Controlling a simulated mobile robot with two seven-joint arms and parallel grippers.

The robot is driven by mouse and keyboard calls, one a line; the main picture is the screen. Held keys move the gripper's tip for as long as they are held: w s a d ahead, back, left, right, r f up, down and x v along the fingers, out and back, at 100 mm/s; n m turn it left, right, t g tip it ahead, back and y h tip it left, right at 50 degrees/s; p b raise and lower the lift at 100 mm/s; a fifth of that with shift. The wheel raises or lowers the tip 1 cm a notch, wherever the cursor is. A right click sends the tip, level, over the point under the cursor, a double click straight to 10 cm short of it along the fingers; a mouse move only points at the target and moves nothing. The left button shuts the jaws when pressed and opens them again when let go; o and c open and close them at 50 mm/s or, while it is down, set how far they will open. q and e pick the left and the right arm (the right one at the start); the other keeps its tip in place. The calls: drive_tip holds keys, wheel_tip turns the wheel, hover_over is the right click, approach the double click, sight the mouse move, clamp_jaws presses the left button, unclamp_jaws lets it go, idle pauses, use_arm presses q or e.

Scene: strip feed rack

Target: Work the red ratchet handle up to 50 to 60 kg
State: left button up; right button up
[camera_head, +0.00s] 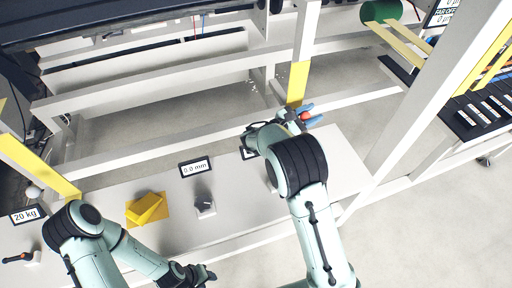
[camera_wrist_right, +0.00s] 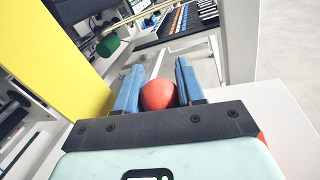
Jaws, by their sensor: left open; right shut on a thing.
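The red ball knob of the ratchet handle (camera_head: 305,116) shows between the blue fingers of my right gripper (camera_head: 308,113) at the table's far right. In the right wrist view the red knob (camera_wrist_right: 158,95) sits between the two blue fingers (camera_wrist_right: 157,85), which are shut on it. More red shows beside the gripper's palm; the rest of the handle is hidden. A sign at the far left reads 20 kg (camera_head: 25,215). My left gripper (camera_head: 208,275) is open at the bottom of the head view, away from the handle, its fingers hard to make out.
The white table holds yellow blocks (camera_head: 147,208), a small grey device (camera_head: 204,205) and a 0.0 mm sign (camera_head: 195,167). A sign beside my right wrist is mostly hidden. A yellow-marked post (camera_head: 297,84) stands close to my right gripper. A black-and-orange lever (camera_head: 17,259) is at the left.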

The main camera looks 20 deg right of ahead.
use_arm(q)
drive_tip(key=shift+s, duration=0.25)
use_arm(e)
drive_tip(key=shift+s, duration=0.2)
drive_tip(key=o, duration=0.7)
drive_tip(key=shift+f, duration=0.1)
use_arm(q)
drive_tip(key=shift+f, duration=0.1)
use_arm(e)
drive_tip(key=shift+w+a, duration=0.1)
drive_tip(key=shift+w+p+v, duration=0.15)
drive_tip(key=shift+w+v, duration=0.05)
drive_tip(key=shift+v, duration=0.8)
drive_tip(key=shift+w+p+v, duration=0.1)
drive_tip(key=shift+w+v, duration=0.1)
drive_tip(key=shift+v, duration=0.75)
drive_tip(key=shift+w+p+v, duration=0.15)
drive_tip(key=shift+v, duration=0.85)
use_arm(q)
drive_tip(key=shift+w+r, duration=0.55)
drive_tip(key=shift+w, duration=0.15)
use_arm(e)
drive_tip(key=o, duration=0.3)
drive_tip(key=shift+a, duration=0.1)
drive_tip(key=shift+a, duration=0.1)
